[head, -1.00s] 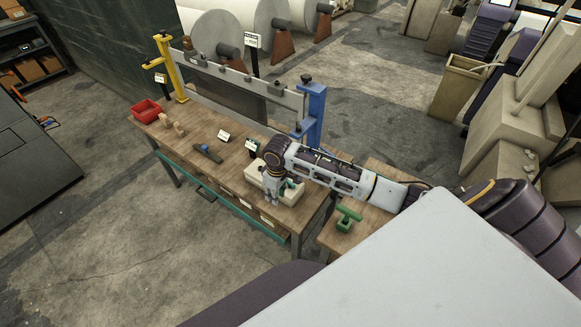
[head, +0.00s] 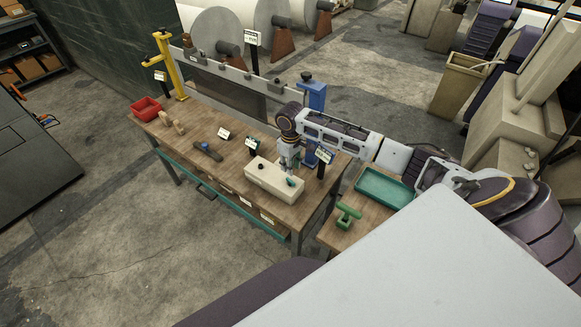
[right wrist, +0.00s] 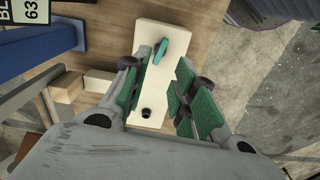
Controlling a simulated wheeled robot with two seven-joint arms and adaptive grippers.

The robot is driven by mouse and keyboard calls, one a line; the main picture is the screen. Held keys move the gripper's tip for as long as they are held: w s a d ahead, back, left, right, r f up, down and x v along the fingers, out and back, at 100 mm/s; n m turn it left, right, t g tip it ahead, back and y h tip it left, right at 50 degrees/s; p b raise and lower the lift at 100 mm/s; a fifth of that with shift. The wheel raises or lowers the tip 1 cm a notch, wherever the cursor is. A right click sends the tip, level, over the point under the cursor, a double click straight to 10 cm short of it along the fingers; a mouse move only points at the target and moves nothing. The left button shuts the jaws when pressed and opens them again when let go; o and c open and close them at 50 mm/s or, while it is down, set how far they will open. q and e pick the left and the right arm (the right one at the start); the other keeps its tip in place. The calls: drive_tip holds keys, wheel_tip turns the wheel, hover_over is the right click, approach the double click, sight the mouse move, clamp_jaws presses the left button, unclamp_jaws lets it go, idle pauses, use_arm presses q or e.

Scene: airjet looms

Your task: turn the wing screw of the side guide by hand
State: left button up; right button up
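A cream block (head: 268,182) lies on the wooden bench. A teal wing-shaped screw (head: 291,182) stands near its right end. In the right wrist view, the teal screw (right wrist: 161,50) shows near the far end of the cream block (right wrist: 160,86). My right gripper (head: 290,168) is above and just behind the block's right part. My left gripper is not in view.
A frame with a yellow post (head: 170,65) and a blue post (head: 316,97) stands along the bench's back. A label stand (head: 323,158) is right of the gripper. A teal tray (head: 384,188) and a green T-shaped tool (head: 348,214) are on the side table.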

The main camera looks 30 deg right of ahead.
sight(291, 180)
drive_tip(key=shift+f, duration=0.15)
drive_tip(key=shift+f, duration=3.85)
clamp_jaws()
